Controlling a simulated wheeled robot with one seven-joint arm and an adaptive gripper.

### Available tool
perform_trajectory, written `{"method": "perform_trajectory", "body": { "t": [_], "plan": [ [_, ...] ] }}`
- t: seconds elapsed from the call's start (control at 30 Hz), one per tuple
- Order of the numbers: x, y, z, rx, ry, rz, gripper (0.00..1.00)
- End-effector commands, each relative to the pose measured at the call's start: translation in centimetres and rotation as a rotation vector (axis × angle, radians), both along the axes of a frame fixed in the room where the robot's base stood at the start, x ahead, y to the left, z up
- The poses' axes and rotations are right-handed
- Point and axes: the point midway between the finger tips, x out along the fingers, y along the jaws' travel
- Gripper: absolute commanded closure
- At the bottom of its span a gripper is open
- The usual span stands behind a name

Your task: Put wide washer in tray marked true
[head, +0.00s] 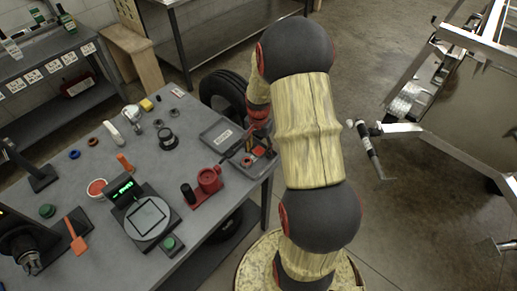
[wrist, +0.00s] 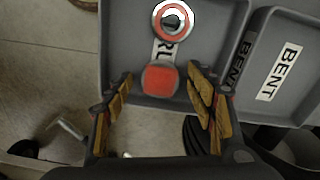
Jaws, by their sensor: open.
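A round washer-like piece (wrist: 172,36), with a pale rim, a reddish ring and a dark centre, lies over the label. I cannot tell for sure that it is the wide washer. A red-orange block (wrist: 160,79) is in the tray, seen between my fingertips. My gripper (wrist: 162,88) is open, with nothing visibly pinched. In the head view the tray (head: 270,166) is at the table's right corner, partly hidden by my arm.
A tray marked BENT (wrist: 300,45) adjoins on the right; it also shows in the head view (head: 210,129). A red fixture (head: 208,181) and a scale (head: 148,219) stand nearby. Small rings, one blue (head: 74,154), lie farther left. A metal trailer frame (head: 440,145) is at right.

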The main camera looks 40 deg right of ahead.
Motion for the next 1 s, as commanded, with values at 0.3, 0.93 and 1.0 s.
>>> {"method": "perform_trajectory", "body": {
  "t": [0.3, 0.93, 1.0],
  "plan": [
    [0.1, 0.0, 3.8, -0.002, -0.003, 0.000, 0.44],
    [0.2, 0.7, 13.3, -0.007, -0.012, 0.027, 0.44],
    [0.4, 2.0, 15.1, -0.020, -0.030, 0.080, 0.44]
  ]
}}
